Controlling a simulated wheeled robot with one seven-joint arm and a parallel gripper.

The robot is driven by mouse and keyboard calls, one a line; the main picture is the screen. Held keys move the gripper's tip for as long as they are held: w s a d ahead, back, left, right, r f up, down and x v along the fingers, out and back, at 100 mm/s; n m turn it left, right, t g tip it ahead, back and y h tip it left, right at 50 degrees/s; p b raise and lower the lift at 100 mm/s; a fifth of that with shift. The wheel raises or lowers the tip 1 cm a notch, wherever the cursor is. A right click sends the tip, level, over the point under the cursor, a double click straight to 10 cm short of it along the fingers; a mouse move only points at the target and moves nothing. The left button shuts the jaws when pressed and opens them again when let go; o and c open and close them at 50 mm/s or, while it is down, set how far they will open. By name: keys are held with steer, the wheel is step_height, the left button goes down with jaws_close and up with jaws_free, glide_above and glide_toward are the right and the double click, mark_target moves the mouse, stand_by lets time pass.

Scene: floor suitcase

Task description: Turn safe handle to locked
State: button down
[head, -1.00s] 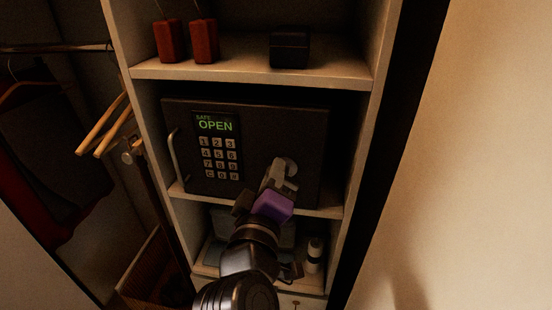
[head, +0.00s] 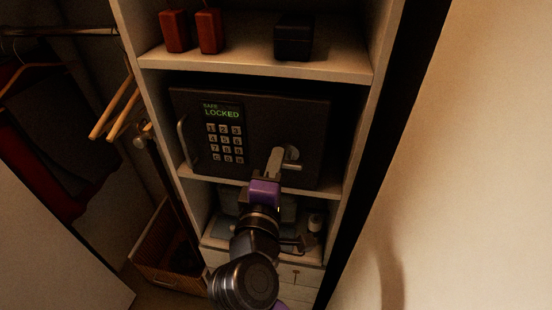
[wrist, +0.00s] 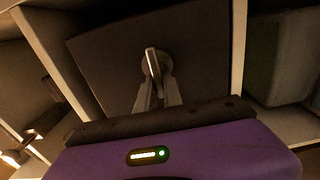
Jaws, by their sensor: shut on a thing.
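The dark safe (head: 180,110) stands on the middle shelf with its door closed, and its green display (head: 222,111) reads "SAFE LOCKED". The safe's round handle mount (head: 293,153) is on the right part of the door. My gripper (head: 275,160) is at this handle, reaching up from below. In the wrist view the handle (wrist: 152,62) is a light metal lever standing between the two fingers of my gripper (wrist: 157,92), which are shut on it. The fingers hide part of the lever in the head view.
A keypad (head: 225,143) and a vertical bar (head: 186,140) are on the door's left. Two red boxes (head: 174,31) and a black box (head: 293,37) stand on the upper shelf. Wooden hangers (head: 116,105) hang at left. A wicker basket (head: 165,262) is on the floor.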

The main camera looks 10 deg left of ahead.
steer(key=shift+d+f, duration=0.25)
steer(key=shift+f, duration=0.05)
steer(key=c, duration=1.5)
jaws_free()
steer(key=shift+r, duration=0.2)
steer(key=shift+a, duration=0.1)
steer(key=shift+s+a+b, duration=0.1)
steer(key=shift+s+b, duration=0.8)
steer(key=shift+s, duration=3)
